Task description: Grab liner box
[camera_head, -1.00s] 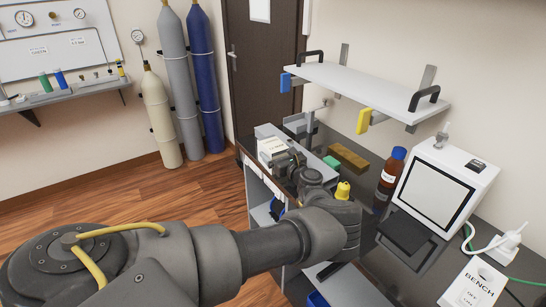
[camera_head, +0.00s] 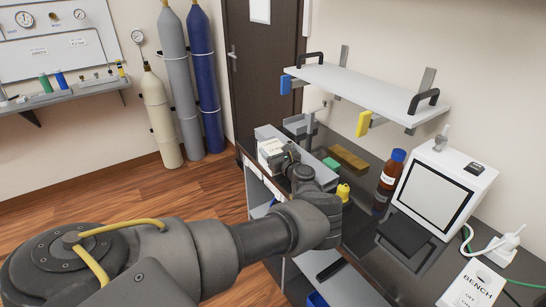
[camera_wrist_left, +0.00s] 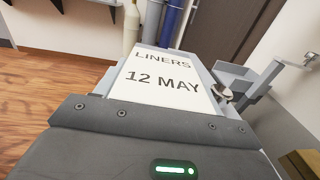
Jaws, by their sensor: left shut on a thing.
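The liner box (camera_head: 270,147) is a small white box at the far left end of the dark bench. In the left wrist view its white top (camera_wrist_left: 160,82) reads "LINERS 12 MAY" and lies straight ahead of the gripper body. My left gripper (camera_head: 281,157) is at the near side of the box and shut on it. In the wrist view grey finger parts show along both sides of the box; their tips are hard to make out. My gripper and wrist hide the box's near side in the head view. My right gripper is not in view.
A white shelf (camera_head: 365,90) overhangs the bench. A grey stand (camera_wrist_left: 243,85) is close right of the box.

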